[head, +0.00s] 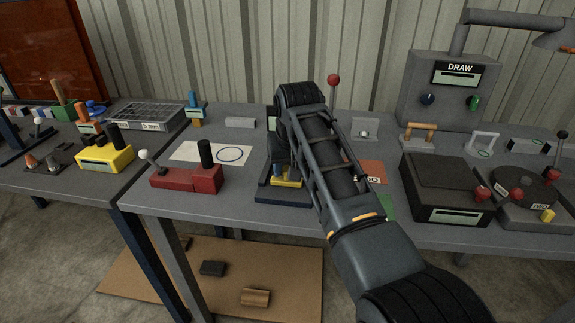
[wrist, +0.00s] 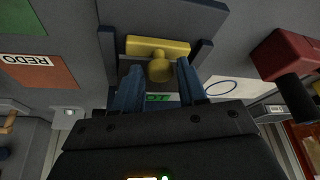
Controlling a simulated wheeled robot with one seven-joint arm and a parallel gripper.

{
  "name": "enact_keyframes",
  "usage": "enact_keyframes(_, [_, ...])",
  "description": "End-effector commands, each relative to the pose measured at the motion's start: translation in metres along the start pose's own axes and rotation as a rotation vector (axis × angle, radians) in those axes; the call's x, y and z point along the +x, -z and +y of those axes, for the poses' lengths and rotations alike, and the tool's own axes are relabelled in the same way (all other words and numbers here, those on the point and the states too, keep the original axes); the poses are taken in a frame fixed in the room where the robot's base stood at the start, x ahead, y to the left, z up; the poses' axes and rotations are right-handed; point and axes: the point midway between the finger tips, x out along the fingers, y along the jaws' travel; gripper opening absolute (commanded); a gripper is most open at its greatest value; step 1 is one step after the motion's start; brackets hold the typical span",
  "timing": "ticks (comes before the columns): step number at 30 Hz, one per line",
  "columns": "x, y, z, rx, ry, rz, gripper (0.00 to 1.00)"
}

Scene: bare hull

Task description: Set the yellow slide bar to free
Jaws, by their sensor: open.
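The yellow slide bar (wrist: 135,46) sits across a dark blue frame (wrist: 175,14) in the wrist view, with a rounded yellow knob (wrist: 160,71) sticking out toward my gripper. In the head view the yellow bar (head: 289,183) shows low in the frame, partly hidden by my arm. My gripper (wrist: 160,74) is open, with one blue finger on each side of the knob. I cannot tell whether the fingers touch it. A green display (wrist: 157,98) shows between the fingers; its text is only partly readable.
A red box with levers (head: 190,180) stands left of the frame. An orange card marked REDO (wrist: 40,69) and a green patch (wrist: 22,16) lie on the other side. A black box (head: 440,185) stands at the right. A red-knobbed lever (head: 333,80) rises behind my arm.

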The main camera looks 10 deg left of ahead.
Motion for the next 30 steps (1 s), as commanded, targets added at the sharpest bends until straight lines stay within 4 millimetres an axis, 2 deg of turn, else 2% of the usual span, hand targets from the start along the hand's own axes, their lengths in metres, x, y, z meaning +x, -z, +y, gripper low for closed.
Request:
enact_keyframes(6, [0.0001,0.0000,0.0000,0.000,0.000,0.000,0.39])
enact_keyframes(18, [0.0000,-0.0002,0.0001,0.000,0.000,0.000,0.01])
enact_keyframes(30, [-0.0002,-0.0002,0.0000,0.000,0.000,-0.001,0.00])
